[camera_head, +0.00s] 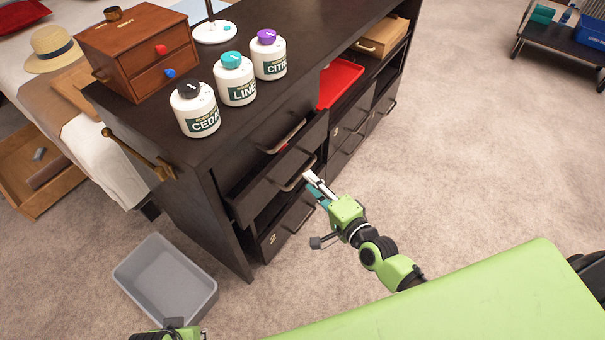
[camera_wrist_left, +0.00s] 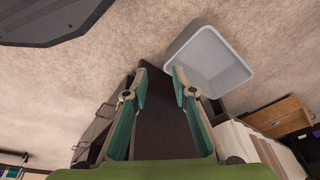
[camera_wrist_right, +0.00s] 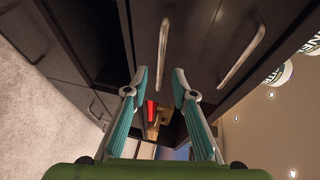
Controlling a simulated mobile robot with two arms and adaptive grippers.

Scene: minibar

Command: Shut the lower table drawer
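The dark table (camera_head: 215,180) has a column of drawers at its near left end. A drawer with a metal handle (camera_head: 298,175) is pulled out beneath the upper drawer front (camera_head: 270,130). Another drawer front (camera_head: 285,228) with its own handle sits at the bottom, near the floor. My right gripper (camera_head: 312,182) is beside the handle of the pulled-out drawer. In the right wrist view it (camera_wrist_right: 159,85) is open and empty, with a handle (camera_wrist_right: 163,50) in line with the finger gap; contact is unclear. My left gripper (camera_wrist_left: 160,82) is open and empty, low at the left.
White bottles (camera_head: 235,78) and a wooden box (camera_head: 140,50) stand on the tabletop. A red tray (camera_head: 340,84) lies in an open compartment farther along. A grey bin (camera_head: 165,280) stands on the floor left of the table. Carpet right of the drawers is clear.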

